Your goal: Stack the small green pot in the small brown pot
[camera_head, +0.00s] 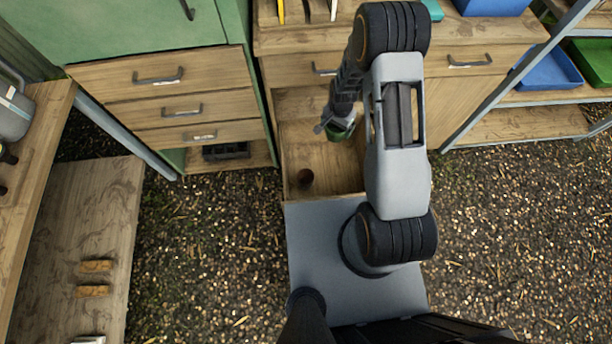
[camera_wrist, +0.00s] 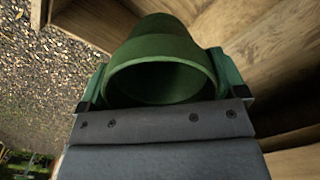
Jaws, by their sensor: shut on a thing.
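The small green pot (camera_wrist: 165,55) is between the jaws of my gripper (camera_wrist: 160,88) in the wrist view, with its open rim towards the camera. My gripper is shut on it. In the head view my gripper (camera_head: 338,128) holds the green pot (camera_head: 340,133) over the open wooden drawer or shelf. The brown pot does not show clearly in the wrist view.
The wooden compartment (camera_head: 300,142) has raised sides around the pots. A closed set of drawers (camera_head: 165,95) stands to its left. A shelf with a blue tray (camera_head: 552,70) and a green tray (camera_head: 594,60) is at the right. A low bench (camera_head: 75,220) is at the far left.

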